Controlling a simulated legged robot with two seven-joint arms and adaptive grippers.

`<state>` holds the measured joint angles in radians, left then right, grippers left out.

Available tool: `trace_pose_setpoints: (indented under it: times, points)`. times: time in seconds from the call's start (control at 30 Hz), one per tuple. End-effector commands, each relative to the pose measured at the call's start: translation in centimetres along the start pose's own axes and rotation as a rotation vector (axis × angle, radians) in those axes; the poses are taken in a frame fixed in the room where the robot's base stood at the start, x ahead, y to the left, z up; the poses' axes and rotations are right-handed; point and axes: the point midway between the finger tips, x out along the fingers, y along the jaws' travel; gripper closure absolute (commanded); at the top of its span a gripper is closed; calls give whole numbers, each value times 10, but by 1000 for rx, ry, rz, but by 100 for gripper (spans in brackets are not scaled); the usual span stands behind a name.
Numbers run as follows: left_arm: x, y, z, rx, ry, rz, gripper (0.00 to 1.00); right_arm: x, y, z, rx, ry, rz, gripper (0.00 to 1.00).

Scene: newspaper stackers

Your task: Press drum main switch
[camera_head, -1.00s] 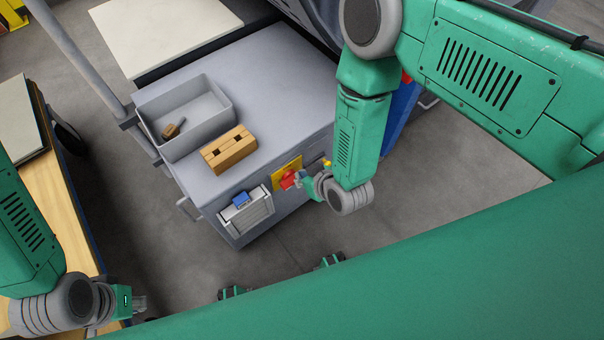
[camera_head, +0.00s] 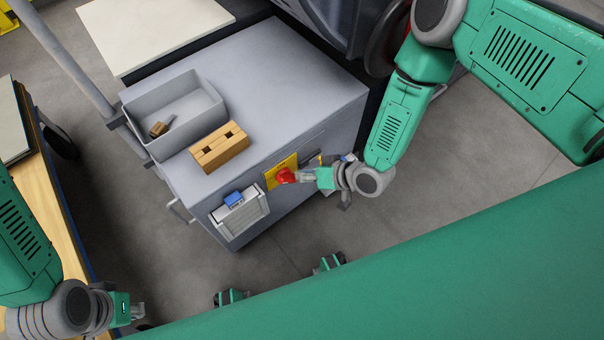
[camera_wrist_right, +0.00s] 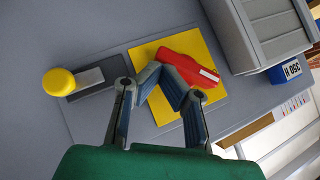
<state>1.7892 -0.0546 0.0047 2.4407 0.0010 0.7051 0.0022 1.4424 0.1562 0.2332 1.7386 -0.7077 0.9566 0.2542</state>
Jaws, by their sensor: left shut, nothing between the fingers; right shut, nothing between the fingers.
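A red rotary switch (camera_head: 284,175) sits on a yellow plate (camera_head: 269,181) on the front of a grey cabinet. In the right wrist view, the red switch handle (camera_wrist_right: 195,68) lies tilted across the yellow plate (camera_wrist_right: 215,96). My right gripper (camera_head: 303,176) is shut and empty, with its fingertips at the right side of the switch. In the right wrist view its fingertips (camera_wrist_right: 164,75) overlap the switch's left end; I cannot tell whether they touch. My left gripper (camera_head: 137,312) is shut and empty at the lower left, far from the switch.
A yellow button (camera_wrist_right: 60,82) is on the panel beside the switch. A grey slatted box (camera_head: 242,215) with a blue block (camera_head: 233,199) is left of it. A grey bin (camera_head: 190,137) and a wooden block (camera_head: 220,148) sit on the cabinet top (camera_head: 290,75).

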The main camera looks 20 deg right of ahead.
Motion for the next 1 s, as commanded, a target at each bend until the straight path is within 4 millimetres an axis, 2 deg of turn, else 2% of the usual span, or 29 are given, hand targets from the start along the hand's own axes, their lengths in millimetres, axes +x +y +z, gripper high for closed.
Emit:
trace_pose_setpoints:
  times: [1.0]
  points:
    - [11,0,1,0,0,0,100,18,9,18,-2,1,0,100]
